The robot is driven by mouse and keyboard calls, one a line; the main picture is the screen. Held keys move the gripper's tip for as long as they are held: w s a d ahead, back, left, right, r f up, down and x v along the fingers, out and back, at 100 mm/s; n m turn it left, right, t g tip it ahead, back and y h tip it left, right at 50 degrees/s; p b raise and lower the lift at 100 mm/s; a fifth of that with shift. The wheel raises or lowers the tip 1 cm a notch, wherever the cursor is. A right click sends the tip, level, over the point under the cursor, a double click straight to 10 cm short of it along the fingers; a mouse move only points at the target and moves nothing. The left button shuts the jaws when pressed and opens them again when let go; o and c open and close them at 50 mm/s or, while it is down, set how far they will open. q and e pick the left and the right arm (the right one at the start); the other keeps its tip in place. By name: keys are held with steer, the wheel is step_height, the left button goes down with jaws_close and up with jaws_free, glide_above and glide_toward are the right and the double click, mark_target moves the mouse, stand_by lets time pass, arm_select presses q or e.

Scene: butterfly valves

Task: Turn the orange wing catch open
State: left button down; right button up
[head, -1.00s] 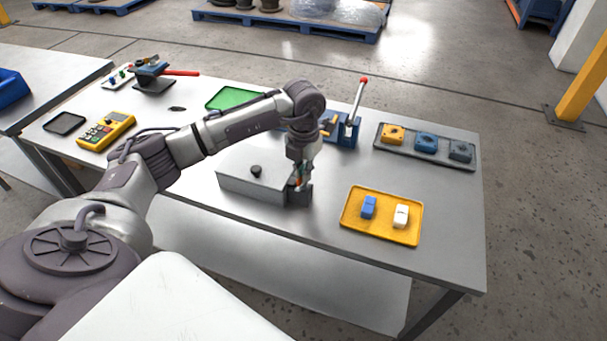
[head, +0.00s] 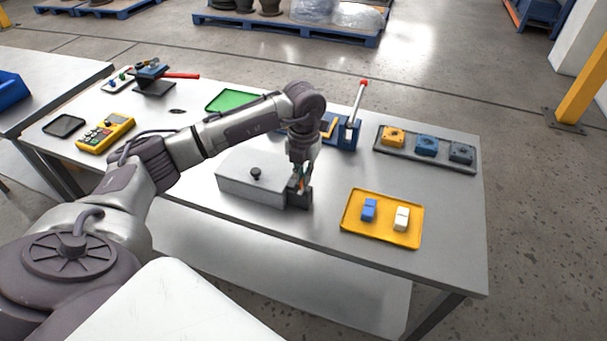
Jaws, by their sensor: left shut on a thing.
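My left gripper (head: 301,184) points down at the right end of a light grey box (head: 250,183) with a black knob on top. It is shut on a small orange piece, the orange wing catch (head: 301,172), of which only a sliver shows between the fingers. A dark block (head: 299,199) sits at the box's right end, just below the fingertips. The fingers and wrist hide most of the catch, so its angle cannot be told. My right gripper is not in view.
A yellow tray (head: 381,236) with a blue and a white piece lies to the right. Behind stand a blue fixture with a red-tipped lever (head: 357,106) and a grey tray (head: 427,165) with several blocks. A green tray (head: 226,101) and a yellow device (head: 106,133) lie left.

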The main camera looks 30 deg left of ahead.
arm_select(q)
steer(key=c, duration=1.3)
jaws_free()
steer(key=shift+r, duration=0.1)
step_height(320, 180, up, 12)
steer(key=shift+f, duration=0.1)
